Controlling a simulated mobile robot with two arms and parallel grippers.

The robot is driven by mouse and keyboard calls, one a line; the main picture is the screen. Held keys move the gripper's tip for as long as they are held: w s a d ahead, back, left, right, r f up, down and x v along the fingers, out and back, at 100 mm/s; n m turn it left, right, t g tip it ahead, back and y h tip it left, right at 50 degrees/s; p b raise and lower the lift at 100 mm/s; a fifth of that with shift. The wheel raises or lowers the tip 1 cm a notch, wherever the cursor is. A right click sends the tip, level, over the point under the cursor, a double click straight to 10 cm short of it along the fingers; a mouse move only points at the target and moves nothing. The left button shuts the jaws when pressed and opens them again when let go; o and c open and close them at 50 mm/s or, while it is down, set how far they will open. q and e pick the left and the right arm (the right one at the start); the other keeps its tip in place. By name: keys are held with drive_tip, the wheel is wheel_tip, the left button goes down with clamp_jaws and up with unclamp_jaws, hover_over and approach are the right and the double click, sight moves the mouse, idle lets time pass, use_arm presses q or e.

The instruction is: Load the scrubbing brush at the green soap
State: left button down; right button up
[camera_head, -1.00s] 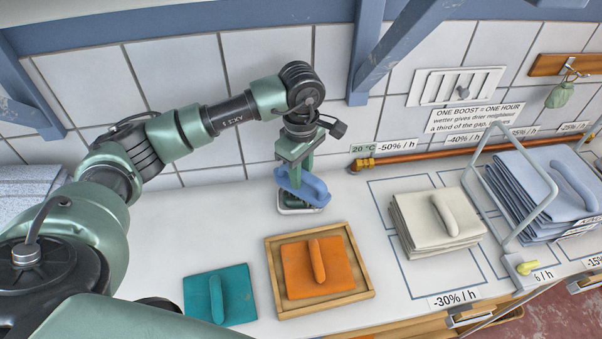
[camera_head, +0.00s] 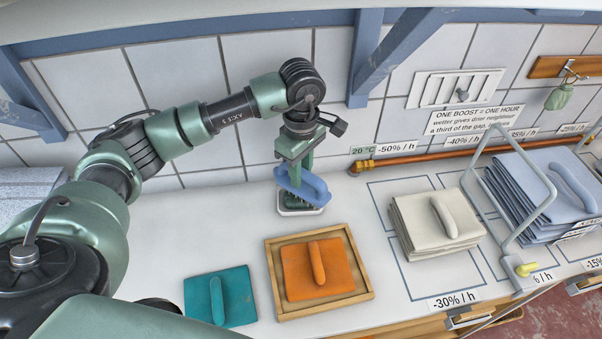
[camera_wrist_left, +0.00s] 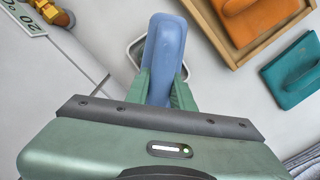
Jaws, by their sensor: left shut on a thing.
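My left gripper (camera_head: 299,178) is shut on the blue handle of the scrubbing brush (camera_head: 312,190). It holds the brush over a small white-rimmed dish (camera_head: 300,212) near the back wall. Dark green shows inside the dish under the brush, and I take it for the green soap. The brush hides most of it, and I cannot tell whether the bristles touch it. In the left wrist view the blue handle (camera_wrist_left: 165,50) lies between the green fingers, and the dish rim (camera_wrist_left: 134,50) shows behind it. My right gripper is not in view.
An orange cloth (camera_head: 300,275) lies in a wooden tray (camera_head: 320,307) in front of the dish. A teal cloth (camera_head: 236,298) lies to its left. A cream cloth stack (camera_head: 420,228), a blue stack (camera_head: 540,180) and a copper pipe (camera_head: 440,152) are to the right.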

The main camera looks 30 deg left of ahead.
use_arm(q)
drive_tip(key=shift+r+p, duration=1.2)
drive_tip(key=shift+r, duration=1.75)
